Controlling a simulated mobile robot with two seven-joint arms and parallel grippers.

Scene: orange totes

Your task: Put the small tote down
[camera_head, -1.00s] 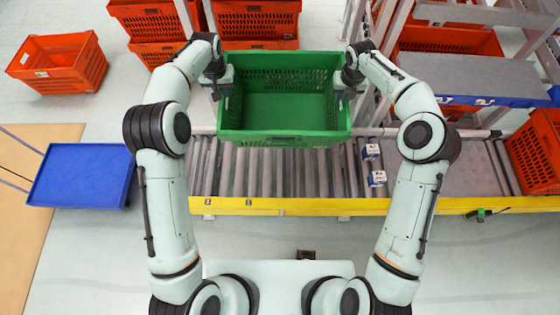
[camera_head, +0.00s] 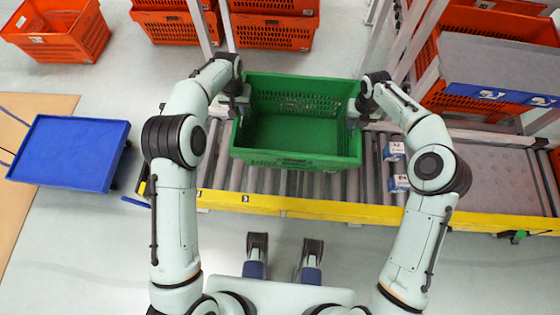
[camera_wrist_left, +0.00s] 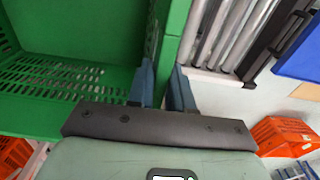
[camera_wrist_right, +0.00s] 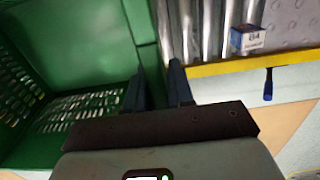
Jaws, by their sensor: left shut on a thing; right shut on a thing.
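The small green tote (camera_head: 298,160) is upright and empty between my two arms, over the roller conveyor (camera_head: 247,178). I cannot tell whether its base touches the rollers. My left gripper (camera_head: 240,103) is shut on the tote's left side wall. The left wrist view shows its blue fingers (camera_wrist_left: 162,88) on either side of the green wall (camera_wrist_left: 172,40). My right gripper (camera_head: 357,113) is shut on the right side wall. The right wrist view shows its dark fingers (camera_wrist_right: 158,88) astride the wall (camera_wrist_right: 140,25). The tote's underside is hidden.
Small blue-and-white boxes (camera_head: 396,182) lie on the rollers just right of the tote. A yellow rail (camera_head: 310,207) edges the conveyor's near side. A blue platform cart (camera_head: 68,152) stands at left. Orange totes (camera_head: 272,28) stand behind, near metal rack posts.

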